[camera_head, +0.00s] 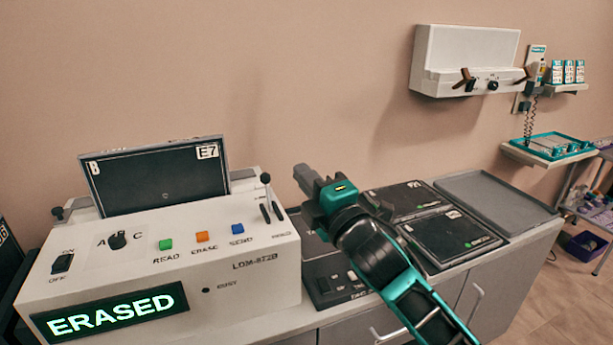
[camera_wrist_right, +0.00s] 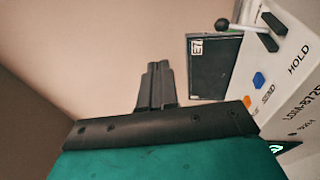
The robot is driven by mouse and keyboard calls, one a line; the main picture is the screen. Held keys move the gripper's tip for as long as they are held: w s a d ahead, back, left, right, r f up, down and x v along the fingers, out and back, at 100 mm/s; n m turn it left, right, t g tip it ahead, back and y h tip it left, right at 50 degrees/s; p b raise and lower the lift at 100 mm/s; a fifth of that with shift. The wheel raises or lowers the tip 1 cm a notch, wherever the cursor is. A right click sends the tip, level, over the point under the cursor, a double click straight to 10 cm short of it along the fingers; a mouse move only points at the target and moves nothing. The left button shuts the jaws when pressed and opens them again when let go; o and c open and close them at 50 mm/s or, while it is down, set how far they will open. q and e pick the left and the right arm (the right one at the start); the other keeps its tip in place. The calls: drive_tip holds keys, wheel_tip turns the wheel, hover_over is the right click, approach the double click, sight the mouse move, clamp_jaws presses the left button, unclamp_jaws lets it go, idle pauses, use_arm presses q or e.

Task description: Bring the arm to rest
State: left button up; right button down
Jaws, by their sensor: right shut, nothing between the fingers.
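My right arm reaches in from the lower right in the head view, over the counter. My right gripper (camera_head: 304,178) is shut and empty, its fingers pointing up and left. It is in the air to the right of the white reader machine (camera_head: 215,279), apart from it. The closed fingers (camera_wrist_right: 157,84) also show in the right wrist view, against the wall, with the machine (camera_wrist_right: 291,75) to their right. The machine's display (camera_head: 112,312) reads ERASED. A dark plate marked E7 (camera_head: 155,180) stands upright in its top. My left gripper is not in view.
Dark flat cassettes (camera_head: 455,238) and a grey tray (camera_head: 495,200) lie on the counter to the right. A small dark control box (camera_head: 335,283) sits below my gripper. A white wall unit (camera_head: 465,60) hangs behind. A lever (camera_head: 266,190) rises at the machine's right end.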

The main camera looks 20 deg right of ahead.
idle(0.4)
drive_tip(key=s+f+m+g, duration=0.2)
drive_tip(key=s+f+m, duration=0.2)
drive_tip(key=f, duration=0.6)
drive_tip(key=s+f+m+g, duration=0.2)
drive_tip(key=s+f+m, duration=0.25)
drive_tip(key=f, duration=0.55)
drive_tip(key=s+f+m+g+h, duration=0.1)
drive_tip(key=s+f+m+g, duration=0.4)
drive_tip(key=s+f+m, duration=0.4)
drive_tip(key=s+f, duration=0.5)
drive_tip(key=s, duration=0.1)
drive_tip(key=shift+a+f+h, duration=0.2)
drive_tip(key=shift+f+h, duration=0.15)
drive_tip(key=shift+h, duration=0.05)
drive_tip(key=shift+m, duration=0.25)
